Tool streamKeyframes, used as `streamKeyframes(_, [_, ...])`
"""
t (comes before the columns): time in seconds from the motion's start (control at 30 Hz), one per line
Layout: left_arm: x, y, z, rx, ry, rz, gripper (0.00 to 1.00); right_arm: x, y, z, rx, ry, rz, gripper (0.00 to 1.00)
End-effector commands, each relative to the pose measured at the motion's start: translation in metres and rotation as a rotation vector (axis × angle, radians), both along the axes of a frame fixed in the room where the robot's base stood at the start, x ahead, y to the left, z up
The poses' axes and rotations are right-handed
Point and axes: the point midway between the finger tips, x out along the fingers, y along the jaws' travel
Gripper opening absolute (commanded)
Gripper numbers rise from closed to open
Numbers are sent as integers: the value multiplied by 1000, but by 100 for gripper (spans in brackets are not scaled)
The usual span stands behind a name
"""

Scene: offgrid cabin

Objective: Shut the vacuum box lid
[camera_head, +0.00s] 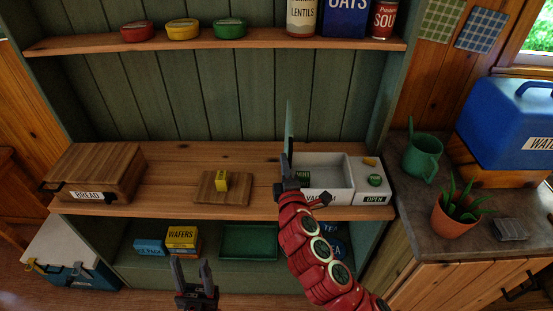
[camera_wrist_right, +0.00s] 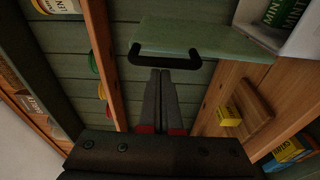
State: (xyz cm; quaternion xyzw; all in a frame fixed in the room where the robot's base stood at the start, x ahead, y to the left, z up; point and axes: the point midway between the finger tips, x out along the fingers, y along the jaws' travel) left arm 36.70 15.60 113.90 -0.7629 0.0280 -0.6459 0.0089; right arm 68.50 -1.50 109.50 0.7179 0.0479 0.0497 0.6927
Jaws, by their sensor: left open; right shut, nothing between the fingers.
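The white vacuum box (camera_head: 335,172) stands at the right end of the wooden counter. Its lid (camera_head: 289,128) is raised upright at the box's left side and shows nearly edge-on. In the right wrist view the lid (camera_wrist_right: 205,38) is a pale green panel with a black handle (camera_wrist_right: 166,57). My right gripper (camera_head: 286,160) is shut and empty, on the lid's left side; its fingertips (camera_wrist_right: 160,72) appear at the handle, contact unclear. A green mint packet (camera_head: 303,177) lies inside the box, partly hidden by my arm. My left gripper (camera_head: 190,268) is open and empty, low in front of the shelves.
A panel marked OPEN (camera_head: 375,198) is on the box's right part. Left along the counter are a cutting board (camera_head: 238,194) with a yellow packet (camera_head: 221,181) and a bread box (camera_head: 95,172). A shelf (camera_head: 220,43) with tins runs above.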

Motion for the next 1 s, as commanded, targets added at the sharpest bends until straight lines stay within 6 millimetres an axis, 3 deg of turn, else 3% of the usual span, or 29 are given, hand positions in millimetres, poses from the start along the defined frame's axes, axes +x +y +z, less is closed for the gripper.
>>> streamKeyframes(0.43, [0, 0, -1, 0, 0, 0, 50, 0, -2, 0, 10, -2, 1, 0])
streamKeyframes(1.0, [0, 0, -12, 0, 0, 0, 50, -1, -27, 0, 139, -3, 1, 0])
